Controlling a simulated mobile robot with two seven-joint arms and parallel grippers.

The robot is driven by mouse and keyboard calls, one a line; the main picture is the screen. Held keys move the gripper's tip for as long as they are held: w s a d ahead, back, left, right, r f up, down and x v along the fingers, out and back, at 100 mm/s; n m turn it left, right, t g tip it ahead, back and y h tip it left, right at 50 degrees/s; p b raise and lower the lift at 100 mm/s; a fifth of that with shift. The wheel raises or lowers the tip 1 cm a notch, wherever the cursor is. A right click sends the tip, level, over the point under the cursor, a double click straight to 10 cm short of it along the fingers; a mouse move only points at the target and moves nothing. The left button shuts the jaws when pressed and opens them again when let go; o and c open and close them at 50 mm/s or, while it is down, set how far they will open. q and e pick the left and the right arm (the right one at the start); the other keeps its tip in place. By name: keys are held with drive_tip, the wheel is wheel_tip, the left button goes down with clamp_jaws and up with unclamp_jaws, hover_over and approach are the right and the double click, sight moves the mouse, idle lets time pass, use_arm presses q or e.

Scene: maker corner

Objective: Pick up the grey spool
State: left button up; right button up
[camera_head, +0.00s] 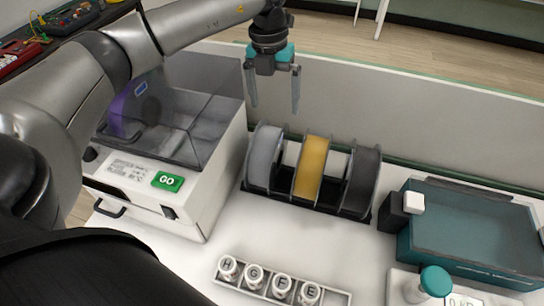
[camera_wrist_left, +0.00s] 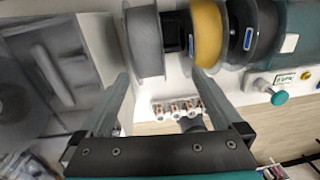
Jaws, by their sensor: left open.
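The grey spool (camera_head: 264,158) stands upright at the left end of a black rack, beside a yellow spool (camera_head: 311,168) and a black spool (camera_head: 360,182). My left gripper (camera_head: 272,108) is open and empty, pointing down above the grey spool and apart from it in the head view. In the left wrist view the grey spool (camera_wrist_left: 144,42) lies ahead of the left gripper (camera_wrist_left: 156,82), nearer its left finger. The yellow spool (camera_wrist_left: 208,32) also shows there, near the right finger. My right gripper is not in view.
A white machine (camera_head: 190,205) with a clear lid and green GO button stands left of the rack. A teal box (camera_head: 470,235) is at the right. A tray with several lettered jars (camera_head: 255,277) is in front. A low grey panel (camera_head: 400,130) runs behind.

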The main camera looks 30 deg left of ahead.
sight(266, 131)
use_arm(q)
drive_tip(key=shift+a+f+y, duration=0.2)
drive_tip(key=shift+a+y, duration=0.2)
drive_tip(key=shift+a, duration=0.7)
wheel_tip(266, 131, down, 9)
drive_tip(key=shift+r+b, duration=0.15)
drive_tip(key=shift+b, duration=0.25)
drive_tip(key=f, duration=0.5)
drive_tip(key=shift+d+f, duration=0.3)
drive_tip(key=shift+f, duration=0.05)
drive_tip(key=shift+r, duration=0.1)
clamp_jaws()
drive_tip(key=shift+w+r, duration=0.1)
